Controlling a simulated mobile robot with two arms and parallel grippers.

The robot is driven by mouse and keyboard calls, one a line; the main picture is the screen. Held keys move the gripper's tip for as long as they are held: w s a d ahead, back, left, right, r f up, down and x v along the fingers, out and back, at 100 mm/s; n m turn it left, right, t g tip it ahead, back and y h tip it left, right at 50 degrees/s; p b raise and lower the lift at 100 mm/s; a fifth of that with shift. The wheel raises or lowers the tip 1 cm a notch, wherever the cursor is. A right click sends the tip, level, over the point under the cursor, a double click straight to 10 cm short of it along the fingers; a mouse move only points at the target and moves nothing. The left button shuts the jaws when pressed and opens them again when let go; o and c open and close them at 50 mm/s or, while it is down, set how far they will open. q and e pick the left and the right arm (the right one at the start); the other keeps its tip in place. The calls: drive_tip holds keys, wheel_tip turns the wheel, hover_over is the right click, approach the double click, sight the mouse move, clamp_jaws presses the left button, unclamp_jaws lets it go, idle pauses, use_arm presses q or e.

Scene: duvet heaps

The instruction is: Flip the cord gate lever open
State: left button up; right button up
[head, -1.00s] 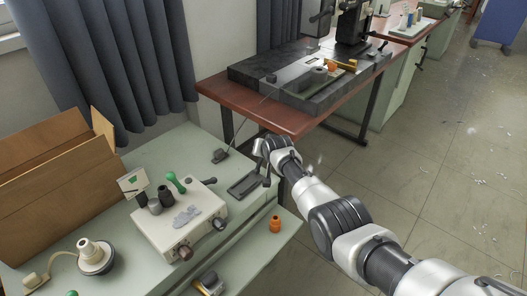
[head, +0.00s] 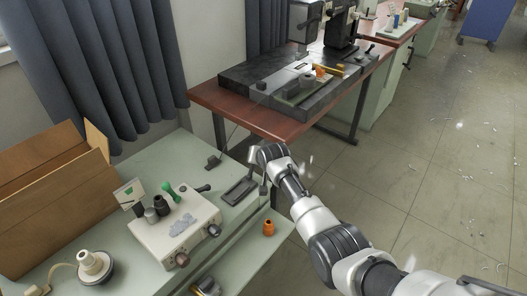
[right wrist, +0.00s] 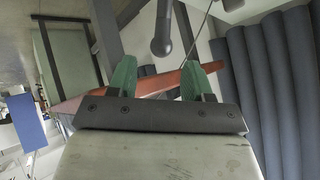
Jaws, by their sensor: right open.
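A dark flat frame (head: 240,190) with a short upright dark rod (head: 263,187) stands at the right edge of the pale green bench; this looks like the cord gate and its lever. My right gripper (head: 255,157) is just above and beside it, its fingers hard to make out in the head view. In the right wrist view my right gripper (right wrist: 162,82) has two green fingertips spread apart with nothing between them. A dark round-ended rod (right wrist: 161,42) shows beyond the fingertips, apart from them; it may be the lever. My left gripper is not in view.
A white control box (head: 175,232) with knobs stands on the bench, beside an open cardboard box (head: 45,200). An orange cup (head: 268,228) sits on a lower shelf. A thin cord (head: 232,138) runs towards a brown table (head: 205,97). The floor at right is mostly clear.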

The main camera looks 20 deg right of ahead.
drive_tip(key=p+v, duration=0.1)
drive_tip(key=v, duration=0.5)
drive_tip(key=shift+p, duration=0.3)
drive_tip(key=s+d+f+n+g+p, duration=0.1)
drive_tip(key=s+f+n+g, duration=0.1)
drive_tip(key=s+f, duration=1.1)
drive_tip(key=s+d+f+n+g+p, duration=0.1)
drive_tip(key=s+d+f+g, duration=0.1)
drive_tip(key=s+f, duration=1.1)
drive_tip(key=s+d+f+n+g, duration=0.1)
drive_tip(key=s+f, duration=0.3)
drive_tip(key=s, duration=0.7)
drive_tip(key=s+d+f+n+g+p, duration=0.1)
drive_tip(key=s+f, duration=0.4)
drive_tip(key=s, duration=0.7)
drive_tip(key=s+d+f+n+g+h, duration=0.1)
drive_tip(key=s+f, duration=0.3)
drive_tip(key=s, duration=0.7)
drive_tip(key=shift+s+d+f+g+p, duration=0.3)
drive_tip(key=shift+d+f+g+p, duration=0.1)
drive_tip(key=shift+g, duration=0.4)
